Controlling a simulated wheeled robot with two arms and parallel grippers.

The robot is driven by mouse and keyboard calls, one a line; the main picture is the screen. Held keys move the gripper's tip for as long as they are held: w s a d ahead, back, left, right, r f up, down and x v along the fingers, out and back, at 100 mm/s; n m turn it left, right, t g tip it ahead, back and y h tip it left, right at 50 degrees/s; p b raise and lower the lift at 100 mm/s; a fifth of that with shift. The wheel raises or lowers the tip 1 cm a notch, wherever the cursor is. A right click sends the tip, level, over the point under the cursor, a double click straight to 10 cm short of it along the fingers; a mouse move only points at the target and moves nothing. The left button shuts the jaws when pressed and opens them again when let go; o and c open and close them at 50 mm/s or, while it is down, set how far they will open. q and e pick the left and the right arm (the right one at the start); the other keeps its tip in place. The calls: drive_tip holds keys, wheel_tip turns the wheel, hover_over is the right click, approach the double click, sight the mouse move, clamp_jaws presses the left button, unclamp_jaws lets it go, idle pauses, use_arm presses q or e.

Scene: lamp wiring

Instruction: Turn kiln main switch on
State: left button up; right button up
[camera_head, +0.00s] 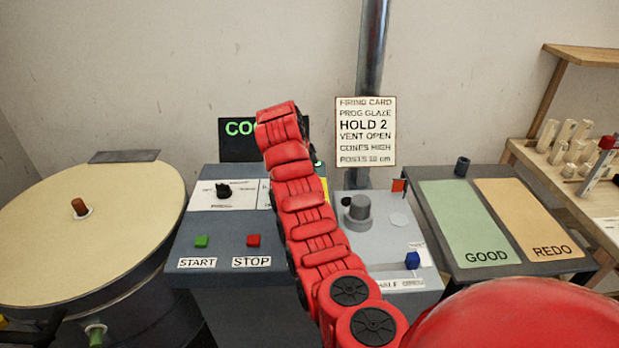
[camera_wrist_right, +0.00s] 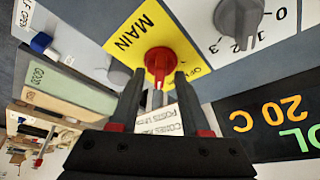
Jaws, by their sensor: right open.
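The kiln main switch is a red knob (camera_wrist_right: 160,62) on a yellow plate (camera_wrist_right: 148,42) marked MAIN in the right wrist view. Its red handle points toward my gripper. My right gripper (camera_wrist_right: 156,88) is open, with one finger on each side of the handle; I cannot tell whether they touch it. A second label on the plate is partly hidden by a finger. In the head view my red right arm hides the switch and my right gripper; only a sliver of yellow plate (camera_head: 324,188) shows beside it. My left gripper is not in view.
Near the switch are a grey dial (camera_wrist_right: 238,18) and a dark display (camera_wrist_right: 270,118) reading 20 C. The head view shows a green START button (camera_head: 201,241), a red STOP button (camera_head: 253,240), a firing card (camera_head: 365,131), the round kiln (camera_head: 85,230) at left, and GOOD and REDO mats at right.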

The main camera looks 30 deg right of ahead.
drive_tip(key=shift+a+r+p, duration=0.15)
drive_tip(key=shift+r+p, duration=0.25)
drive_tip(key=p+v, duration=0.2)
drive_tip(key=shift+a+r+p, duration=0.15)
drive_tip(key=shift+r+p, duration=0.15)
drive_tip(key=b+v, duration=0.2)
drive_tip(key=v, duration=1.2)
drive_tip(key=shift+a+f, duration=0.1)
